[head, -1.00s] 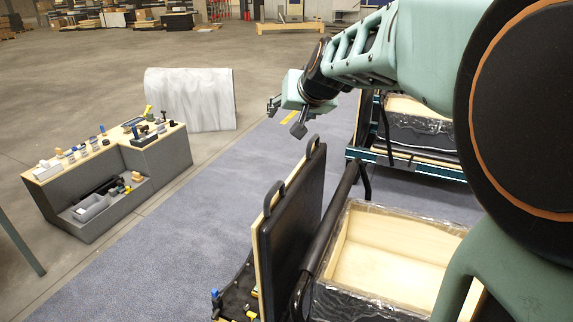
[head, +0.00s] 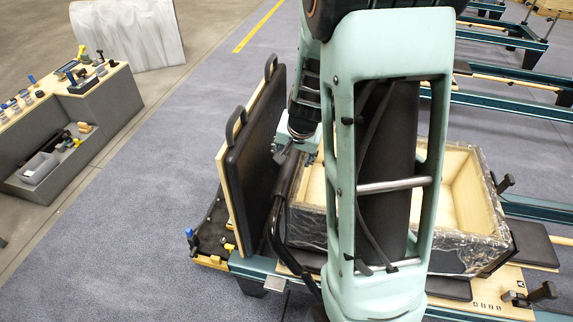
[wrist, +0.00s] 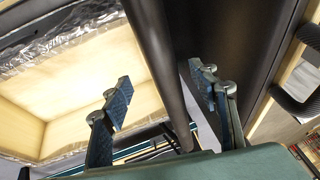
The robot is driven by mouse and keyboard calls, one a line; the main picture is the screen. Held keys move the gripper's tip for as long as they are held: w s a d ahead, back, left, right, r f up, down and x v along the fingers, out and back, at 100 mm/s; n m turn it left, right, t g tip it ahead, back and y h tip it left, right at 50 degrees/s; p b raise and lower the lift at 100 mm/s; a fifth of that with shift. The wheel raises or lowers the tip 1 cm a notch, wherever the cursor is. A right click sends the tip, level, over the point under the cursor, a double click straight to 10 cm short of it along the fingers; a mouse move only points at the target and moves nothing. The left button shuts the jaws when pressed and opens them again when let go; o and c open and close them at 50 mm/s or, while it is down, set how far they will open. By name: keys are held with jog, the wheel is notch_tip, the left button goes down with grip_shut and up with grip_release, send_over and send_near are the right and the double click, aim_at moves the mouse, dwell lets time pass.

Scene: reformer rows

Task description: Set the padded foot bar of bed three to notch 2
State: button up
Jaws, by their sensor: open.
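The padded foot bar (head: 282,197) is a black round bar, partly hidden by my arm in the head view. It stands raised beside the upright black board. In the wrist view the foot bar (wrist: 160,65) runs lengthwise between the two open fingers of my gripper (wrist: 160,86), which hold nothing; I cannot tell whether either touches it. In the head view my gripper (head: 294,154) is small, near the bar's upper end. The notches are not clearly visible. Small dark marks (head: 487,307) on the wooden frame are too small to read.
The black padded board (head: 262,150) with two loop handles stands close left of the bar. A plastic-wrapped wooden box (head: 465,185) sits on the right. More teal-railed beds (head: 490,100) stand behind. A grey tool bench (head: 105,110) is at left, with open carpet between.

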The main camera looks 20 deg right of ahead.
aim_at(290, 165)
jog(key=b+x, duration=0.1)
jog(key=x, duration=0.8)
grip_shut()
